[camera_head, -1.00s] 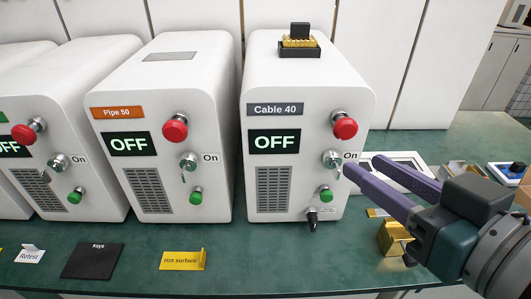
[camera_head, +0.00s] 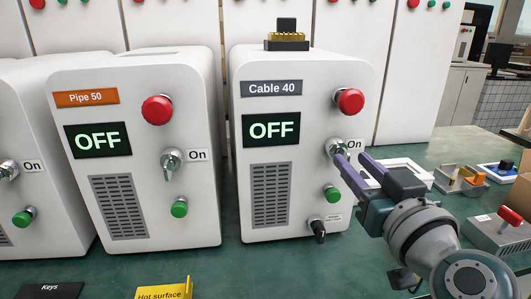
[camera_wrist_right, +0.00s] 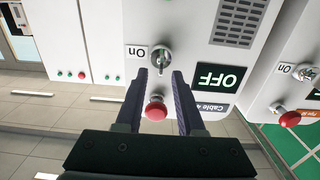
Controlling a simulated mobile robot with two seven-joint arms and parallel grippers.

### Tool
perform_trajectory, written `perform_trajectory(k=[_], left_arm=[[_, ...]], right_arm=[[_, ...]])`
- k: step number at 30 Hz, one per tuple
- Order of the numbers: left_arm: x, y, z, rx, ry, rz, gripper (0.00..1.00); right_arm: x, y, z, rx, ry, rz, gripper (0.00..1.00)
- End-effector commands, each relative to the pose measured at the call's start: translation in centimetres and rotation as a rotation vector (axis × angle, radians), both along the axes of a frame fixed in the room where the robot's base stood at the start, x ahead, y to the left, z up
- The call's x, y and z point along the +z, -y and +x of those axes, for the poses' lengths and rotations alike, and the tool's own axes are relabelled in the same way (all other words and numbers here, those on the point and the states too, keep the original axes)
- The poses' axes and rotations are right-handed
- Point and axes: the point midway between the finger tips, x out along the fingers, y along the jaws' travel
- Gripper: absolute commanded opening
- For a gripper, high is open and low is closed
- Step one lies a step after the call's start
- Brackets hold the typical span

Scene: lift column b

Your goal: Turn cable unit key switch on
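The white Cable 40 unit (camera_head: 300,200) stands on the green bench, with its display (camera_head: 271,130) reading OFF. Its silver key switch (camera_head: 335,147) is on the right of the front panel, left of the "On" label (camera_head: 355,145) and below a red knob (camera_head: 348,102). My right gripper (camera_head: 351,157) is open, its purple fingertips at the key switch. In the right wrist view, the key switch (camera_wrist_right: 160,56) lies just past the open fingertips (camera_wrist_right: 160,73), centred between them. Whether they touch the key cannot be told. My left gripper is not in view.
The Pipe 50 unit (camera_head: 135,205), also reading OFF, stands to the left. A green button (camera_head: 332,195) and a black connector (camera_head: 318,228) sit below the key switch. A white frame (camera_head: 408,173) and a grey box with a red handle (camera_head: 505,228) lie to the right.

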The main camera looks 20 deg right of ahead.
Motion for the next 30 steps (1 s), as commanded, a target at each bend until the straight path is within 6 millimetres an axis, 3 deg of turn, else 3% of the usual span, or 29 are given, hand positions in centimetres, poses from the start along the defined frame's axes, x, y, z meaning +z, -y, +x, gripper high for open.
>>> perform_trajectory(k=[6, 15, 25, 30], left_arm=[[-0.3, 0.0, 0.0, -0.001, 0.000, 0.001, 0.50], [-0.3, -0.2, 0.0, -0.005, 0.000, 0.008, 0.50], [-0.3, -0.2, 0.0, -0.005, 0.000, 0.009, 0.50], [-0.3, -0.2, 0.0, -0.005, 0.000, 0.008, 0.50]], right_arm=[[-0.1, 0.5, 2.1, 0.001, 0.000, 0.000, 0.38], [0.0, 0.5, 2.3, 0.001, -0.001, 0.001, 0.38], [0.0, 0.5, 2.3, 0.001, -0.001, 0.001, 0.00], [0.0, 0.5, 2.3, 0.001, -0.001, 0.001, 0.00]])
